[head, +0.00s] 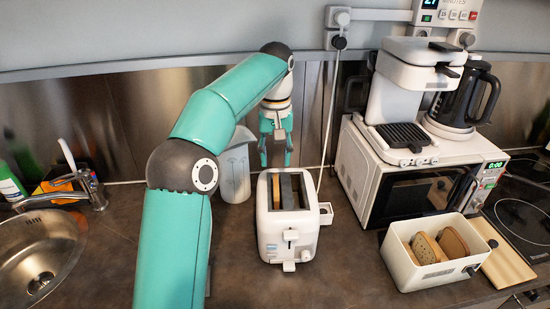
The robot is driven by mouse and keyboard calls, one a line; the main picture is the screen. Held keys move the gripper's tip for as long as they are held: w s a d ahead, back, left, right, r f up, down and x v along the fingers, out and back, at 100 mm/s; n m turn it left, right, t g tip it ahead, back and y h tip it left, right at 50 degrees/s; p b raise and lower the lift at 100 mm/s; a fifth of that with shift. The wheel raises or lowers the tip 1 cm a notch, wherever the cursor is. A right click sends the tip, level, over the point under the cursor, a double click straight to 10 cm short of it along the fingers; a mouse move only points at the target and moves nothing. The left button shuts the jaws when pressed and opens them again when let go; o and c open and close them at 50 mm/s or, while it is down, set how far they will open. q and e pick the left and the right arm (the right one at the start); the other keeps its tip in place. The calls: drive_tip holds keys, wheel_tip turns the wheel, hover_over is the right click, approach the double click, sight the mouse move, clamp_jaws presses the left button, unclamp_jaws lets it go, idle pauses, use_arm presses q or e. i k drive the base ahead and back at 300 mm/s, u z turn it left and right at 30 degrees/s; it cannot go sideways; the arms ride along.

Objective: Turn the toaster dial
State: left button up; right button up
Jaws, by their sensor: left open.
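The white toaster (268,235) stands on the dark counter. A slice of bread (276,192) shows in its left slot. A small white knob-like part (290,236) is on its front end, and another white part (289,267) sticks out low at the front. I cannot tell for certain which is the dial. My left gripper (276,160) is open and empty, pointing down at the back end of the toaster, apart from the front parts. My right gripper is not in view.
A grey-white jug (236,175) stands close left of the toaster. A microwave (415,195) with a white sandwich grill (402,135) and a black kettle (465,95) on top is to the right. A bread box (430,280) is at the front right. A sink (38,255) is at left.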

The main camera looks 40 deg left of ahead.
sight(305, 256)
drive_tip(key=k, duration=1.5)
